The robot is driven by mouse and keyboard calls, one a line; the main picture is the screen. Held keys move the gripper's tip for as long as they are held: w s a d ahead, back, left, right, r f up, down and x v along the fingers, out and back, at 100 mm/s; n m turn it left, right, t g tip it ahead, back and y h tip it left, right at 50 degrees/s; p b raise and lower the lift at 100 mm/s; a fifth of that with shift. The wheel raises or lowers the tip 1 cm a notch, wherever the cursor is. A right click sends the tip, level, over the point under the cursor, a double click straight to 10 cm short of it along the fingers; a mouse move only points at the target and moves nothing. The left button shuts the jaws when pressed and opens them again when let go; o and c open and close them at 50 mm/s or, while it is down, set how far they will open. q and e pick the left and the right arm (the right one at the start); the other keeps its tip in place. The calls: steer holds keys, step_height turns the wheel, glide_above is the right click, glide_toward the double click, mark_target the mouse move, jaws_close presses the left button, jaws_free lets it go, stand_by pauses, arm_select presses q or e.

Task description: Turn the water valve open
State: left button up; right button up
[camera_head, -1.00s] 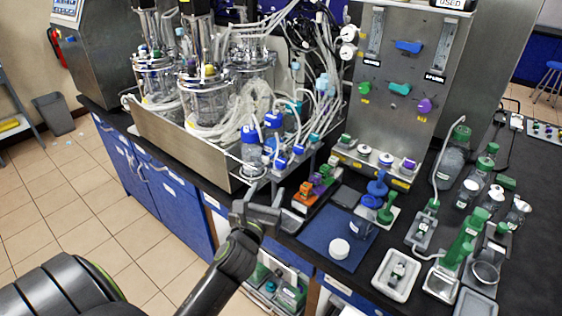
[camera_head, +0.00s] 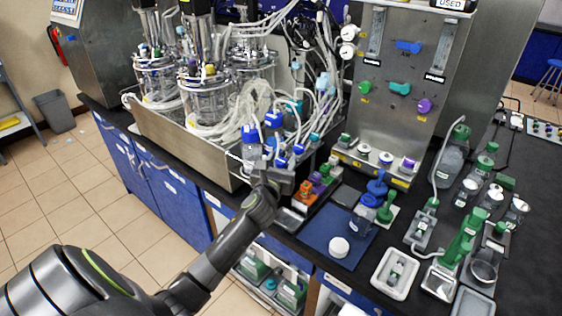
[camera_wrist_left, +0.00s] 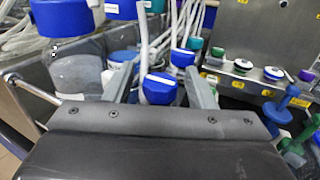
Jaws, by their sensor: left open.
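I cannot tell whether the fingers touch the knob. My right gripper is not in view.
A blue-capped bottle (camera_head: 251,146) stands close left of the gripper. White tubes (camera_head: 322,95) hang behind it. Small colored blocks (camera_head: 306,192) and a blue mat (camera_head: 336,232) lie to the right. A steel panel (camera_head: 385,120) with colored knobs stands behind.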

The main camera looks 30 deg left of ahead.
arm_select(q)
steer(key=c, duration=1)
steer(key=shift+o, duration=0.2)
